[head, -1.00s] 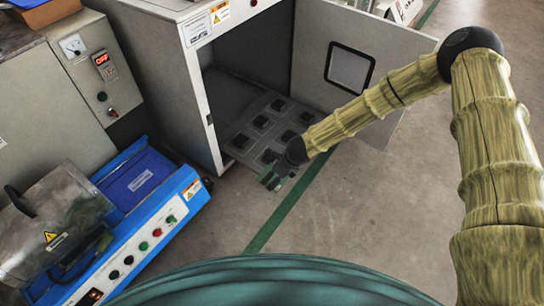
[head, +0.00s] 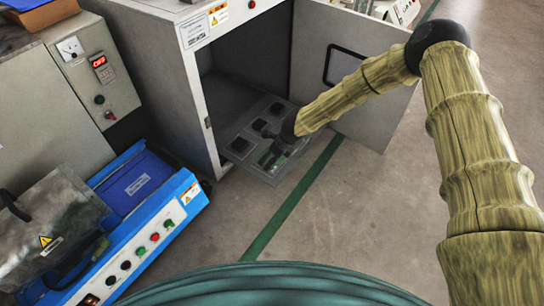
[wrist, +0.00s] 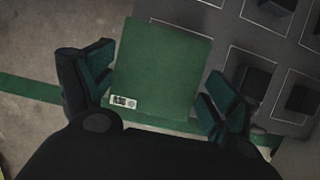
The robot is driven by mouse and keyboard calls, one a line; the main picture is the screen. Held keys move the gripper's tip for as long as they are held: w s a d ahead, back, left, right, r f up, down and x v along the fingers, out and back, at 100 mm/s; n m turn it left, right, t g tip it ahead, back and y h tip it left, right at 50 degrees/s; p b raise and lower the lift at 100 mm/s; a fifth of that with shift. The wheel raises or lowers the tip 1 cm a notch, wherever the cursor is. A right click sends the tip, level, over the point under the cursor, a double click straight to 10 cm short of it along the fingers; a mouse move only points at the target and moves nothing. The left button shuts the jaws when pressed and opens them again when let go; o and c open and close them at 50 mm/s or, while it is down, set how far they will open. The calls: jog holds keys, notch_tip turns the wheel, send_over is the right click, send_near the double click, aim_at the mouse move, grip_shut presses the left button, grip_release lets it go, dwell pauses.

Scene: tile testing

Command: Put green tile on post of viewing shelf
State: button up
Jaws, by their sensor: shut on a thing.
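The green tile (wrist: 155,70) is a flat square with a small white label near its lower left corner in the wrist view. My gripper (wrist: 155,90) is shut on it, with a dark finger at each side. In the head view my gripper (head: 271,153) is over the front part of the viewing shelf (head: 262,178), and little of the tile shows. The shelf is a grey panel with several dark square posts (wrist: 255,80) in white outlines. In the wrist view the posts lie to the right of the tile. I cannot tell the tile's height above the shelf.
The shelf sits low in an open grey cabinet (head: 190,90), its door (head: 370,45) swung out to the right. A blue machine (head: 150,225) with several buttons stands at left. Bare floor (head: 350,215) with a green line lies in front.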

aim_at(272, 155)
jog(key=shift+w+a+f+b, duration=0.15)
jog(key=shift+w+b, duration=0.15)
jog(key=shift+w, duration=0.6)
jog(key=shift+w+f+b, duration=0.1)
jog(key=shift+w+b, duration=0.15)
jog(key=shift+w, duration=0.65)
jog(key=shift+f, duration=0.25)
notch_tip(272, 155, down, 3)
jog(key=shift+r+b, duration=0.1)
jog(key=shift+b, duration=1)
grip_shut()
jog(key=shift+s, duration=0.15)
jog(key=shift+o, duration=0.5)
grip_release()
jog(key=shift+s+f, duration=0.15)
jog(key=shift+f, duration=0.2)
jog(key=o, duration=0.9)
jog(key=shift+r, duration=0.15)
jog(key=shift+o, duration=0.2)
jog(key=shift+w+r, duration=0.1)
jog(key=shift+w, duration=0.1)
jog(key=shift+r, duration=0.1)
